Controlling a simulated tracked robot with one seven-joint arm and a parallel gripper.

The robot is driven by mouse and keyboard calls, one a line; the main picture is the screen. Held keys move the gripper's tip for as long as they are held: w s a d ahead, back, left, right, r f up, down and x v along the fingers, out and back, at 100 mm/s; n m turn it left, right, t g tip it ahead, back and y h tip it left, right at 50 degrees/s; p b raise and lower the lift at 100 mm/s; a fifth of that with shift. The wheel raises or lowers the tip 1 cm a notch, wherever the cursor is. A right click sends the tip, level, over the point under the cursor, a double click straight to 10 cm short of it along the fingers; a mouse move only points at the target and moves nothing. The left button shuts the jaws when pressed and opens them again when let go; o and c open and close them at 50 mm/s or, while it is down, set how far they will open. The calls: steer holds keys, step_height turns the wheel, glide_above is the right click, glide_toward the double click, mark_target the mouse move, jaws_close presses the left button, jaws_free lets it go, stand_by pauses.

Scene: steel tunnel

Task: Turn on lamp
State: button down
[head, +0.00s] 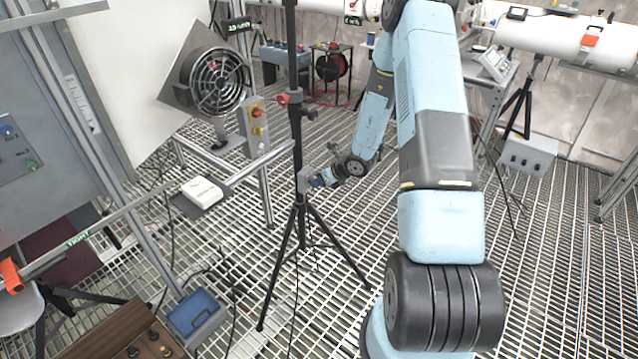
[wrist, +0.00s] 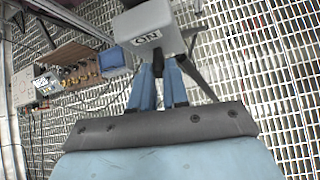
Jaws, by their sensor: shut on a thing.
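A grey box (wrist: 148,30) with an "ON" label fills the upper middle of the wrist view. In the head view a small grey box (head: 304,180) sits on the black tripod stand (head: 298,140). My gripper (head: 316,181) is at this box, from the right. In the wrist view my gripper (wrist: 157,72) has its blue fingers shut on a small black part (wrist: 158,62) just below the box, which looks like a switch lever. The fingers hide most of this part. I cannot make out which thing is the lamp.
A caged fan (head: 217,82) and a yellow-grey button box (head: 254,125) stand left of the tripod. A rail with a white device (head: 202,192) runs at left. A blue case (head: 194,312) and a brown panel with knobs (head: 125,335) are at lower left. Grating at right is open.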

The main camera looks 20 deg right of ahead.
steer(key=shift+w, duration=0.1)
steer(key=c, duration=1.1)
jaws_free()
steer(key=v, duration=1.3)
steer(key=shift+s+d+r, duration=0.2)
steer(key=shift+d, duration=0.05)
steer(key=shift+r, duration=0.1)
steer(key=s+a+r+n+g, duration=0.1)
steer(key=s+a+r+n, duration=0.2)
steer(key=r+n, duration=0.3)
steer(key=s+a+r+n+g, duration=0.1)
steer(key=s+a+r+n, duration=0.3)
steer(key=r, duration=0.4)
steer(key=s+a+r+n, duration=0.3)
steer(key=r+n, duration=0.3)
steer(key=r, duration=0.2)
steer(key=s+d+r+n+h, duration=0.1)
steer(key=s+r+n+h, duration=0.1)
steer(key=s+r+n, duration=0.2)
steer(key=s+d+r+n+h, duration=0.1)
steer(key=s+r+n, duration=0.3)
steer(key=s, duration=0.5)
steer(key=s+d+r+n+t+h, duration=0.1)
steer(key=s+r+n+h, duration=0.1)
steer(key=s+r+n, duration=0.3)
steer(key=shift+s+n+h, duration=0.4)
steer(key=shift+s+n, duration=0.4)
steer(key=shift+s, duration=0.05)
